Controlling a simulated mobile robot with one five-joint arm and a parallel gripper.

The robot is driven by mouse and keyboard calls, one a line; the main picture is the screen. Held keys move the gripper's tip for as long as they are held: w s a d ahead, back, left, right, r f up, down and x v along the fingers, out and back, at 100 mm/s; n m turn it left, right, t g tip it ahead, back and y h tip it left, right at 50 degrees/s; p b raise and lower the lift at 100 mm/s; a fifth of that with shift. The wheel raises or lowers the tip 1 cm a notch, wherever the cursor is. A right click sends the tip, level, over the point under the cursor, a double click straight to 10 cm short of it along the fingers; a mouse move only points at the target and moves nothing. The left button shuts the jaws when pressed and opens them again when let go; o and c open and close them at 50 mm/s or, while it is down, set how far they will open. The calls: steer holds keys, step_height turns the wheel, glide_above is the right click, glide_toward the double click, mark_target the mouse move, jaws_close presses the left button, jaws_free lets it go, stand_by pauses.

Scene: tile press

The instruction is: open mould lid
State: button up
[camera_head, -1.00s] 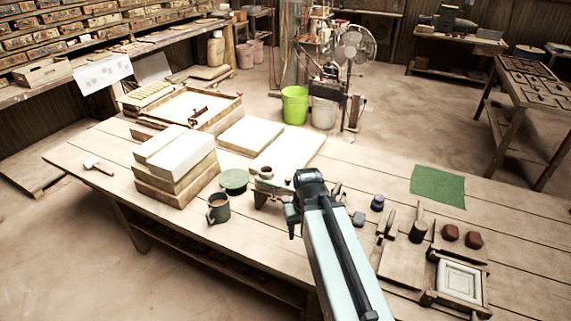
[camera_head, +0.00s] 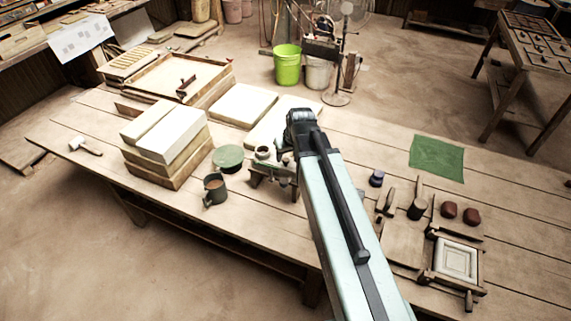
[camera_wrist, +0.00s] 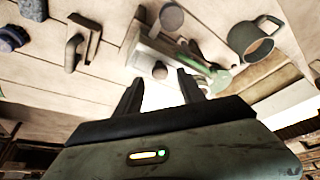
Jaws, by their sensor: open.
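A small beige and green device with a dark round knob (camera_wrist: 160,71) lies ahead of my gripper in the wrist view. In the head view this low device (camera_head: 270,172) stands on the table, partly hidden by my arm. I cannot tell for sure which part of it is a lid. My gripper (camera_wrist: 160,88) is open and empty. Its two dark fingers point towards the knob, which shows between their tips; I cannot tell the remaining distance. In the head view my arm hides most of the gripper. A wooden-framed mould with a white panel (camera_head: 456,258) lies at the right.
A dark mug (camera_head: 215,190) and a green disc (camera_head: 228,157) stand left of the device. Stacked boards (camera_head: 168,150) are farther left. A blue jar (camera_head: 376,178), tools and two dark red lumps (camera_head: 460,213) lie to the right.

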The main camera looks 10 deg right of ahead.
steer(key=b+x, duration=0.1)
steer(key=x, duration=0.1)
steer(key=shift+w+f, duration=0.1)
steer(key=shift+f, duration=0.25)
steer(key=shift+r, duration=0.15)
steer(key=shift+c, duration=0.4)
jaws_close()
stand_by(0.6)
